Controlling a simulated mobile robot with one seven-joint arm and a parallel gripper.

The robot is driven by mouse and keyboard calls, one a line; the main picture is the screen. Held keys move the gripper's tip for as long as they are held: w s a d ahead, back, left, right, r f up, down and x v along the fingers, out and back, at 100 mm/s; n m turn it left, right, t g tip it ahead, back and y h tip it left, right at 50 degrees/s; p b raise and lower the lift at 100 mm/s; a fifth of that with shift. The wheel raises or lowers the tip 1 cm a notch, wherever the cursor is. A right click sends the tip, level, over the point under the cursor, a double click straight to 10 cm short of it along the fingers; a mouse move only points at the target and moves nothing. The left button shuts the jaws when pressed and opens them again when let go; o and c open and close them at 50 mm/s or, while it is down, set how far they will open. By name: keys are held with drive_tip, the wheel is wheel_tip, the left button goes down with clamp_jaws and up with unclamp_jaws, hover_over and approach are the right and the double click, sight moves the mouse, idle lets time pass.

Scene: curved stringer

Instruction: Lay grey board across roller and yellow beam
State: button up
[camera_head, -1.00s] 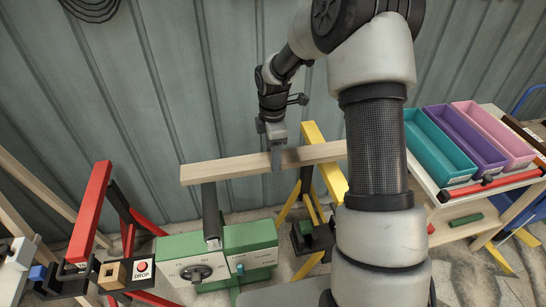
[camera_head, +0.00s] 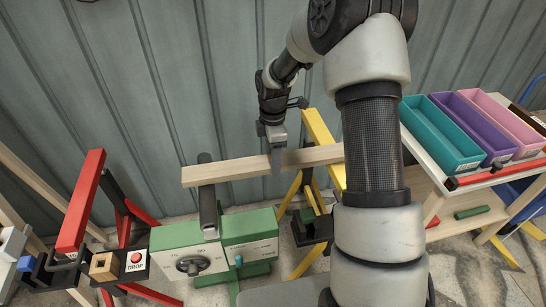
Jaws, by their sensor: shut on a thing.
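A long pale wood-coloured board (camera_head: 232,168) lies crosswise in the middle of the view; I take it for the task's grey board. My gripper (camera_head: 277,160) is shut on it, right of its middle, from above. The dark roller (camera_head: 209,208) stands on a green machine and passes beneath the board's left part, with its far end showing behind. The yellow beam (camera_head: 319,126) passes beneath the right part. I cannot tell whether the board touches either support. My arm hides the board's right end.
A red beam (camera_head: 80,205) on a trestle stands at the left, near a panel with a red DROP button (camera_head: 136,258). The green machine (camera_head: 185,236) has a dial. Teal (camera_head: 440,135), purple and pink bins stand on a bench at the right. A metal wall (camera_head: 150,80) closes the back.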

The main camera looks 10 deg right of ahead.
drive_tip(key=shift+f+b, duration=0.35)
drive_tip(key=shift+f, duration=0.25)
drive_tip(key=o, duration=1.5)
